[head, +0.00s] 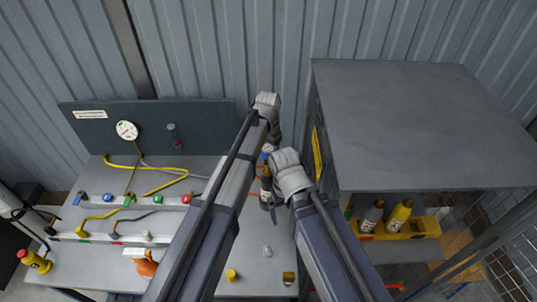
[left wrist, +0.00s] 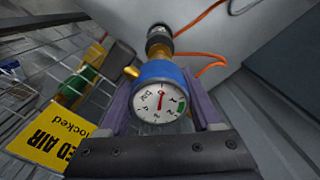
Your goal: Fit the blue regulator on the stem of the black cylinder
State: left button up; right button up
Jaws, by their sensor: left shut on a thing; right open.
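The blue regulator (left wrist: 158,72) has a round white gauge and brass fittings. It sits between the purple fingers of my left gripper (left wrist: 160,100), which is shut on it. In the head view a small blue part of the regulator (head: 266,152) shows between my arms. Just below it there is the black cylinder (head: 265,184), partly hidden by my right gripper. In the left wrist view a dark round part lies beyond the brass; I cannot tell whether the regulator touches the stem. My right gripper (head: 284,198) is open beside the cylinder, its fingers mostly hidden.
A grey cabinet (head: 420,115) stands close on the right, with yellow-topped bottles in a yellow rack (head: 420,228) below. On the left are a dark panel with a gauge (head: 127,130), hoses and coloured knobs. Small fittings, one yellow (head: 232,275), lie on the front of the bench.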

pick_arm(q)
jog(key=shift+f, duration=0.35)
jog(key=shift+f+b, duration=0.7)
jog(key=shift+b, duration=0.1)
dwell(1.0)
jog(key=shift+f+b, duration=0.35)
jog(key=shift+f+b, duration=1.2)
jog(key=shift+b, duration=0.05)
dwell(0.8)
jog(key=o, duration=1.5)
